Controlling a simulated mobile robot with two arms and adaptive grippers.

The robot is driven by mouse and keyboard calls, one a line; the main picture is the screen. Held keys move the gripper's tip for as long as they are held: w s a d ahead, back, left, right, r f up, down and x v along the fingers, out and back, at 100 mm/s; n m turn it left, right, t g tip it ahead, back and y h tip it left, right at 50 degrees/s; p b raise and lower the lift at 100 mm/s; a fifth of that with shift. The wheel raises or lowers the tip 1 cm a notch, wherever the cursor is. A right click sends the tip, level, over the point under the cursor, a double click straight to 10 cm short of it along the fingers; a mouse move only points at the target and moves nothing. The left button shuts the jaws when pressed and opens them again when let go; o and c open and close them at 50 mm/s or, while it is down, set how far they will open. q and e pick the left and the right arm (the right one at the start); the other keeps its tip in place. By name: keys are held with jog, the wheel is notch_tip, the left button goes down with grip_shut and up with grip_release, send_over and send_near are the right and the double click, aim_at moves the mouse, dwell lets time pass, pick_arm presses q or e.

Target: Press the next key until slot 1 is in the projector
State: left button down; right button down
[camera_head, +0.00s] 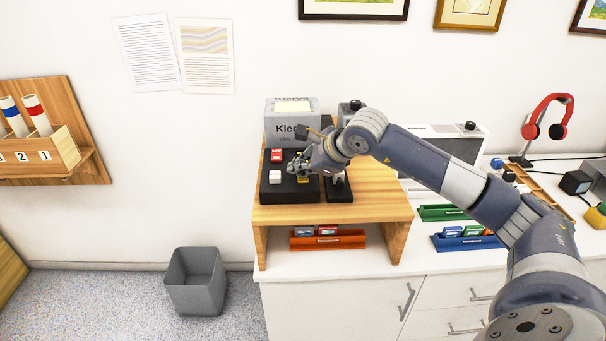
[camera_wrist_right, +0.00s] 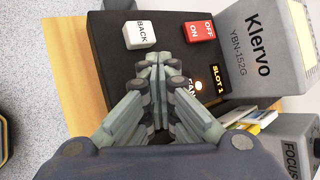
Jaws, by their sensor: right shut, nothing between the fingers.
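The grey Klervo projector (camera_head: 292,128) stands on the wooden riser, with its black control panel (camera_head: 268,191) in front. In the right wrist view the display (camera_wrist_right: 216,79) reads SLOT 1. A white BACK key (camera_wrist_right: 139,34) and a red OFF/ON switch (camera_wrist_right: 199,31) show clear of my fingers. They also show in the head view, the white key (camera_head: 275,177) nearer than the red switch (camera_head: 277,156). My right gripper (camera_head: 297,169) is shut and empty, fingertips over the panel. The next key is not identifiable; my fingers cover part of the panel. Whether they touch it I cannot tell. My left gripper is out of view.
The wooden riser (camera_head: 375,206) holds the panel, with an orange slide rack (camera_head: 328,240) beneath it. A grey bin (camera_head: 195,281) stands on the floor at left.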

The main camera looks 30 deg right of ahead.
aim_at(301, 179)
jog(key=shift+r+p, duration=0.7)
jog(key=shift+r, duration=0.55)
notch_tip(301, 179, up, 5)
jog(key=p, duration=0.3)
dwell(0.6)
